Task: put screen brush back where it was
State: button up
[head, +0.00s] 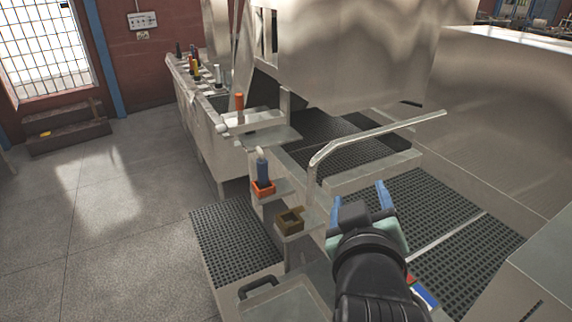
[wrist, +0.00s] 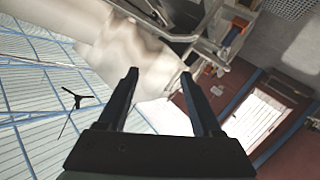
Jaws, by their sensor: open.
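I cannot tell for sure which tool is the screen brush. A blue-handled tool with a pale top (head: 262,170) stands upright in an orange square holder (head: 264,188). A brown square holder (head: 290,221) to its lower right looks empty. An orange-handled tool (head: 239,102) stands upright behind them, by a metal ledge. My gripper (head: 361,203) is to the right of the brown holder, apart from it, its fingers spread. In the wrist view its two dark fingers (wrist: 160,82) are wide apart with nothing between them.
A bent metal handrail (head: 375,133) stands just behind my gripper. Black grated steps (head: 235,240) lie to the left and right. A large metal housing (head: 350,50) hangs above. A bench with several bottles (head: 192,88) is at the back left. Open grey floor (head: 110,210) lies left.

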jog(key=s+a+r+m+t+y, duration=0.1)
jog(key=a+r+t, duration=0.25)
jog(key=r, duration=0.55)
jog(key=a+r+t, duration=0.3)
jog(key=a+r, duration=0.1)
jog(key=r, duration=0.4)
jog(key=s+a+r+m+t+y, duration=0.1)
jog(key=s+a+r+t, duration=0.2)
jog(key=s+r, duration=0.2)
jog(key=s+a+r+m+t+y, duration=0.1)
jog(key=s+a+r+t, duration=0.2)
jog(key=r, duration=0.6)
jog(key=shift+s+a+r+y, duration=0.2)
jog(key=shift+s+r+y, duration=0.2)
jog(key=shift+s, duration=0.6)
